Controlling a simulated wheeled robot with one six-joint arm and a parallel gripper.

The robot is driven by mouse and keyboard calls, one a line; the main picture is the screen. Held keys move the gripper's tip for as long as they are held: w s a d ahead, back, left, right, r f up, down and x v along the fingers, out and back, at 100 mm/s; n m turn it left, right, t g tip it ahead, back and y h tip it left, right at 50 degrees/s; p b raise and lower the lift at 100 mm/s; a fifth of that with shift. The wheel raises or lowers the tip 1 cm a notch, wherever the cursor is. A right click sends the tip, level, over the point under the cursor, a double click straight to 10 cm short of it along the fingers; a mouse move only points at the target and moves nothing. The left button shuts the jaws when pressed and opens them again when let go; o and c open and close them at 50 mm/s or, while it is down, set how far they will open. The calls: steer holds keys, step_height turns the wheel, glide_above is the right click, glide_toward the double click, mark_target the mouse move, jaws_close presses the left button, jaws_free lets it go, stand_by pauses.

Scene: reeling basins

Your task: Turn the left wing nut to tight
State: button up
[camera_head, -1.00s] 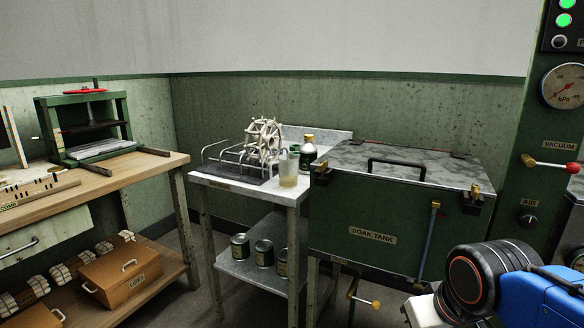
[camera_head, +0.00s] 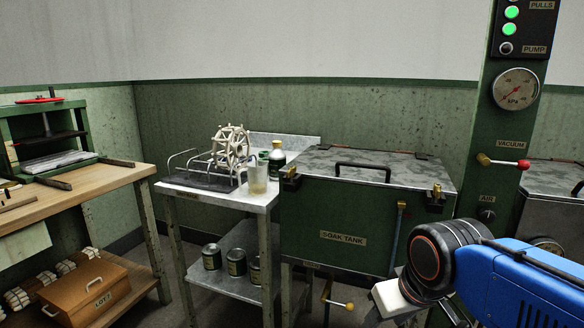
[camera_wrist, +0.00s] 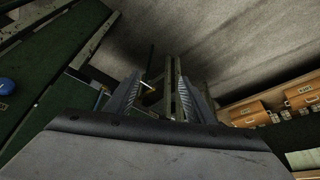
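The green soak tank (camera_head: 345,222) stands in the middle of the head view with its grey lid (camera_head: 380,168) down. The left wing nut (camera_head: 292,174), small and brass on a dark clamp, sits at the lid's front left corner; its angle is too small to tell. A matching right wing nut (camera_head: 437,191) sits at the front right corner. My gripper shows in the wrist view (camera_wrist: 160,90), fingers apart with nothing between them, over the floor. In the head view my arm is at the lower right, apart from the tank, and the fingertips cannot be made out.
A metal stand (camera_head: 215,195) left of the tank bears a wheel (camera_head: 230,147), a beaker (camera_head: 258,180) and a bottle (camera_head: 277,160). A brass-ended drain handle (camera_head: 340,305) juts below the tank. A gauge column (camera_head: 500,140) stands at the right. A wooden bench (camera_head: 95,185) is at the left.

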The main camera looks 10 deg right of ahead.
steer(key=o, duration=0.4)
steer(key=w+r+n, duration=0.1)
steer(key=w+r, duration=0.5)
steer(key=r, duration=0.1)
steer(key=w+a+r+n+y, duration=0.1)
steer(key=w+r+n, duration=0.1)
steer(key=w+r, duration=0.4)
steer(key=w+a+r+n+g, duration=0.1)
steer(key=w+r, duration=0.5)
steer(key=r, duration=0.3)
steer(key=shift+w+a+r+y, duration=0.15)
steer(key=shift+w+a+y, duration=0.05)
steer(key=shift+y, duration=0.2)
steer(key=shift+c, duration=0.2)
step_height(320, 180, up, 14)
steer(key=n+g+y, duration=0.1)
steer(key=n+y, duration=0.1)
steer(key=n, duration=0.5)
glide_above(292, 168)
steer(key=s+d, duration=0.4)
steer(key=d, duration=0.2)
steer(key=x, duration=1.7)
steer(key=shift+w, duration=0.1)
steer(key=shift+c, duration=0.6)
steer(key=c, duration=0.9)
